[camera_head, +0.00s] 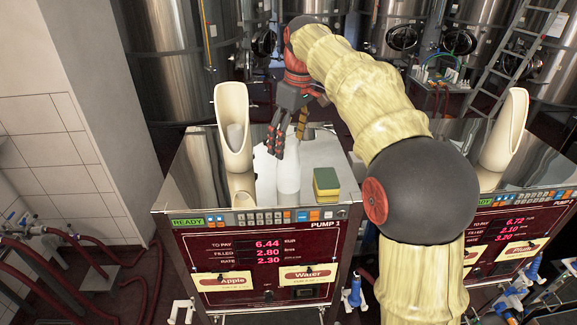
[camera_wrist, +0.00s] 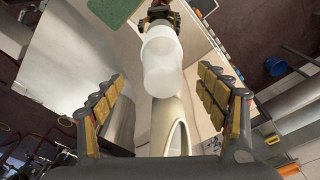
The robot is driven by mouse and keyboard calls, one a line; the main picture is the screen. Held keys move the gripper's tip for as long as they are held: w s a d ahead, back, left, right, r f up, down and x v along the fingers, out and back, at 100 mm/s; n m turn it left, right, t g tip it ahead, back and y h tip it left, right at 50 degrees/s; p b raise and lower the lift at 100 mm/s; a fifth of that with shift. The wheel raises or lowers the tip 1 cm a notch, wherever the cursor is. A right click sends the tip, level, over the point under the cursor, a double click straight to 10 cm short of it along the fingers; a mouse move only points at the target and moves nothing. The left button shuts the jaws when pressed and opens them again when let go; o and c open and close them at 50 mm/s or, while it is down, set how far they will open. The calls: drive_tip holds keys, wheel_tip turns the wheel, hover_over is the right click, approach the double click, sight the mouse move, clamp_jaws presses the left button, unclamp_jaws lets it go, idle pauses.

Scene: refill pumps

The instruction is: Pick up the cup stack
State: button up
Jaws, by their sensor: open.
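The white cup stack (camera_head: 288,175) stands on the shiny top of pump 1, right of the cream scoop-shaped spout. In the wrist view the pale, translucent stack (camera_wrist: 163,65) lies ahead of the fingers, with the cream spout (camera_wrist: 172,115) partly behind it. My gripper (camera_head: 288,135) is open, its dark fingers pointing down around the top of the stack in the head view. In the wrist view the gripper (camera_wrist: 160,108) has its yellow-padded fingers spread wide at both sides, and the stack is not clamped. Whether a finger touches it cannot be told.
A yellow and green sponge (camera_head: 326,184) lies right of the stack. The tall cream spout (camera_head: 233,125) stands close on the left. Pump 1's front panel (camera_head: 265,262) drops away at the near edge. Pump 2's cream spout (camera_head: 503,132) stands at far right, beyond my arm.

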sight(286, 159)
drive_tip(key=f, duration=0.6)
drive_tip(key=shift+w+a+f, duration=0.1)
drive_tip(key=shift+a+f, duration=0.15)
drive_tip(key=shift+a, duration=0.1)
drive_tip(key=shift+c, duration=0.8)
drive_tip(key=c, duration=1.1)
